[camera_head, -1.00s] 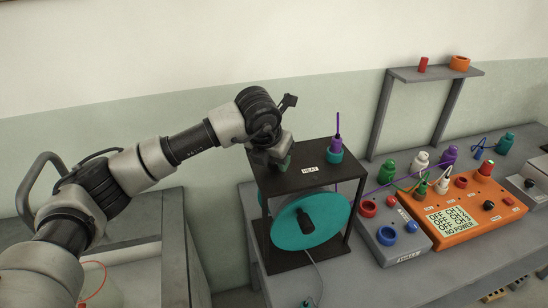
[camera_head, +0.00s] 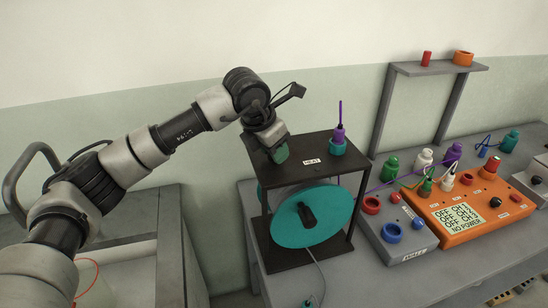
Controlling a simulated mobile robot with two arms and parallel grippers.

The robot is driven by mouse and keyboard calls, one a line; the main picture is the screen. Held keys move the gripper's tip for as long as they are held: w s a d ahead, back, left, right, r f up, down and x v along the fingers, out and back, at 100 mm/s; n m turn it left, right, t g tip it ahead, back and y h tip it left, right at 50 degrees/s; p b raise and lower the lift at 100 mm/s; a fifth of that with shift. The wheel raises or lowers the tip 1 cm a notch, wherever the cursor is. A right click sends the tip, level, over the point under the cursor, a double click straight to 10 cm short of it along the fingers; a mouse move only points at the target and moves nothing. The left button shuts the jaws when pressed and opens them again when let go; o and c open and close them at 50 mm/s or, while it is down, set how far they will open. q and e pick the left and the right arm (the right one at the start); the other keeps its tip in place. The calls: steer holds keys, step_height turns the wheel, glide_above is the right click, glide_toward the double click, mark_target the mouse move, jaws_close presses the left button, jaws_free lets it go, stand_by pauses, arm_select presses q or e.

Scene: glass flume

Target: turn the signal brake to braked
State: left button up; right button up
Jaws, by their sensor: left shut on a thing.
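A black open-framed stand (camera_head: 332,148) on the grey bench holds a large teal disc (camera_head: 327,226) with a dark handle (camera_head: 308,214) at its middle. I cannot tell which part is the signal brake; no label for it can be read. My left gripper (camera_head: 280,153) comes down over the stand's top at its left end. It is shut on a dark green piece (camera_head: 281,155), mostly hidden by the gripper. I cannot tell whether the piece touches the top. My right gripper is not in view.
A purple plug (camera_head: 339,136) stands in a teal ring on the stand's top right. A grey shelf (camera_head: 436,68) stands behind.

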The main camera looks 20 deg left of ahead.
arm_select(q)
steer(key=m+h+b, duration=0.1)
steer(key=m, duration=0.1)
steer(key=shift+w+m+g, duration=0.1)
steer(key=shift+m+g, duration=0.2)
steer(key=shift+m, duration=0.1)
steer(key=m+b, duration=0.1)
steer(key=m, duration=0.1)
steer(key=shift+m+g+h, duration=0.3)
steer(key=shift+m+g, duration=0.1)
steer(key=m+g, duration=0.1)
steer(key=m, duration=0.2)
steer(key=shift+r+h, duration=0.1)
steer(key=shift+h, duration=0.2)
steer(key=shift+w+m+g, duration=0.1)
steer(key=shift+m+g, duration=0.9)
steer(key=shift+m, duration=1.3)
steer(key=o, duration=0.9)
steer(key=shift+a, duration=0.1)
steer(key=b+v, duration=0.1)
steer(key=v, duration=0.9)
steer(key=shift+w+r+b, duration=0.1)
steer(key=shift+r+b, duration=0.25)
steer(key=shift+r, duration=0.05)
